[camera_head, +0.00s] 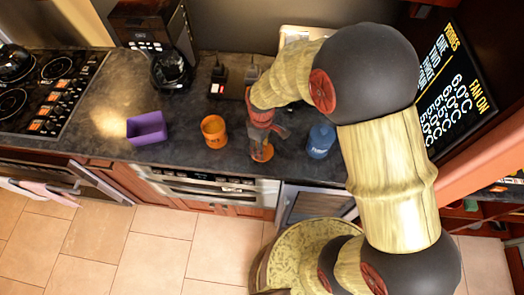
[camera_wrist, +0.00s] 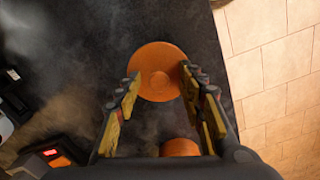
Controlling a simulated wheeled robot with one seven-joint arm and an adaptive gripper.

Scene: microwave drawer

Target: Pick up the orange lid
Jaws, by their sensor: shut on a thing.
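The orange lid (camera_wrist: 160,57) is a round flat disc with a small raised knob in its middle. In the wrist view it lies between the fingertips of my gripper (camera_wrist: 160,85), which touch its left and right edges. In the head view the lid (camera_head: 262,153) shows just below my gripper (camera_head: 264,140), which partly hides it. My gripper is shut on the lid, over the dark counter. I cannot tell whether the lid is clear of the counter.
An orange cup (camera_head: 214,131) stands left of the gripper; its edge shows in the wrist view (camera_wrist: 180,147). A blue container (camera_head: 320,141) stands close on the right. A purple box (camera_head: 147,128) is farther left. Black devices (camera_head: 218,80) and a coffee maker (camera_head: 172,68) stand behind.

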